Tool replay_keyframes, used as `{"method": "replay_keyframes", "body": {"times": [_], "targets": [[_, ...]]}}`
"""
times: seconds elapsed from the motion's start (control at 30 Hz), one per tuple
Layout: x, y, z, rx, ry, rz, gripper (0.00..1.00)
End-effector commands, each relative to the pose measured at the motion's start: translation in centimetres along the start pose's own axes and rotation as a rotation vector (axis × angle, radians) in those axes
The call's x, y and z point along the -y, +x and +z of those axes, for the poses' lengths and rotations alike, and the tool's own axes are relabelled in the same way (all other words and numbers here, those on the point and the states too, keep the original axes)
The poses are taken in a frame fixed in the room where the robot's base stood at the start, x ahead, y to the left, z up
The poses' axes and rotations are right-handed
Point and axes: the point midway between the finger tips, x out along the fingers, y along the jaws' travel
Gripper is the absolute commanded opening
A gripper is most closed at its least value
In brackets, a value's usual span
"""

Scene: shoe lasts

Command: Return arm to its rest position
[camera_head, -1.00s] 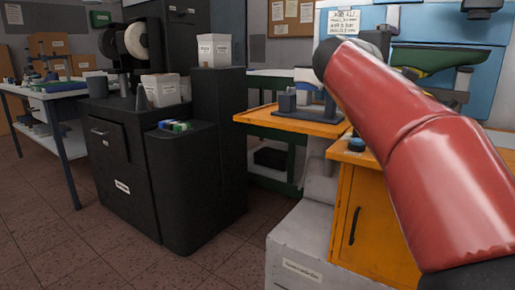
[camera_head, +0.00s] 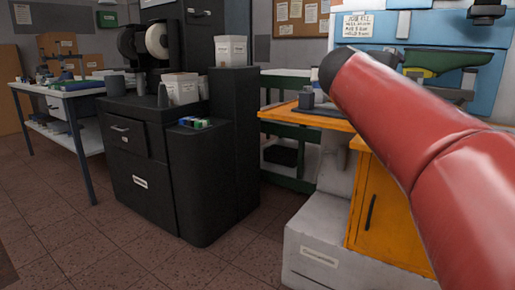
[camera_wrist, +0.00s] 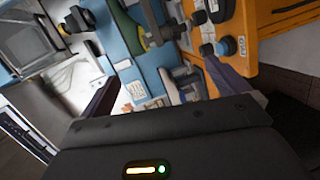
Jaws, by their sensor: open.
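My gripper (camera_wrist: 173,95) shows in the wrist view with its two dark fingers apart, and nothing is between them. Beyond the fingers lie a blue panel and an orange workbench (camera_wrist: 275,50), seen tilted. In the head view my red arm reaches across the right side, in front of the orange workbench (camera_head: 378,205). The gripper itself is not visible in the head view. A green shoe last (camera_head: 440,60) shows behind the arm at the upper right, in front of the blue machine (camera_head: 420,27).
A black cabinet (camera_head: 135,190) with white boxes (camera_head: 182,88) on top stands left of centre. A white table (camera_head: 75,90) with small items is at the far left. A white box-shaped base (camera_head: 320,255) stands below the workbench. The tiled floor (camera_head: 90,245) at the front left is clear.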

Motion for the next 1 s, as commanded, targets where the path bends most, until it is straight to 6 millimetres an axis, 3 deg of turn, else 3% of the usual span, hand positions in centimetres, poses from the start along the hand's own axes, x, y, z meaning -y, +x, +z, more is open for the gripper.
{"method": "replay_keyframes", "body": {"times": [0.17,0.37,0.6,0.7,0.83,1.0], "targets": [[4.0,-1.9,2.1,-0.014,0.087,-0.141,1.0],[11.4,-5.7,5.6,-0.011,0.247,-0.377,1.0],[25.2,-14.2,11.6,0.072,0.568,-0.789,1.0],[29.8,-17.4,13.3,0.121,0.687,-0.925,1.0],[33.7,-20.2,14.7,0.173,0.791,-1.041,1.0],[35.4,-21.4,15.2,0.2,0.84,-1.093,1.0]]}}
